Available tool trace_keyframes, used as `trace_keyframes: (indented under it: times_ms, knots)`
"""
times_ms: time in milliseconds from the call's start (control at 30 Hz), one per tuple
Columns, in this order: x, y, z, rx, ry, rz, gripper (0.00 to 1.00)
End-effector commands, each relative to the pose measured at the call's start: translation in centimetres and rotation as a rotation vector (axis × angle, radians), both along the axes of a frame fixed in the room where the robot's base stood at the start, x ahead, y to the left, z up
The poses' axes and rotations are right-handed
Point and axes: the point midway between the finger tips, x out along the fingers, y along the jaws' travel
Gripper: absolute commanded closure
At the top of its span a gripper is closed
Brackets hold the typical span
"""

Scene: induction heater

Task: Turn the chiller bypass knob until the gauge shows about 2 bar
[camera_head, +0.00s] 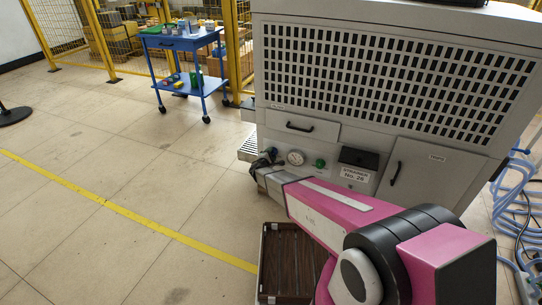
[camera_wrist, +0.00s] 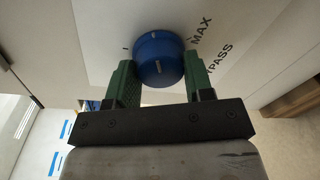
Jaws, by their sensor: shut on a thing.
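The blue bypass knob (camera_wrist: 160,58) shows in the wrist view on a pale panel, with a small light mark on its rim and on its face. In the head view, my gripper (camera_head: 262,165) is at the left end of the chiller front. The round gauge (camera_head: 296,158) is just right of it; its needle is too small to read. The knob is hard to make out there.
The grey chiller cabinet (camera_head: 390,70) fills the upper right. A green button (camera_head: 319,163) is right of the gauge. A dark brown crate (camera_head: 290,265) lies below my arm. Blue hoses (camera_head: 515,200) lie at right. A blue cart (camera_head: 180,42) stands behind; the left floor is mostly clear.

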Motion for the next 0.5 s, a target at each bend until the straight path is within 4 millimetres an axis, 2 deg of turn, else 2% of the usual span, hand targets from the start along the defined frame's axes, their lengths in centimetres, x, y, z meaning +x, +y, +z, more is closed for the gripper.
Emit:
trace_keyframes:
  times_ms: [200,500]
  knots:
    - [-0.08,0.03,-0.11,0.143,-0.048,0.001,0.76]
    - [-0.07,0.04,-0.09,0.251,-0.087,0.003,0.76]
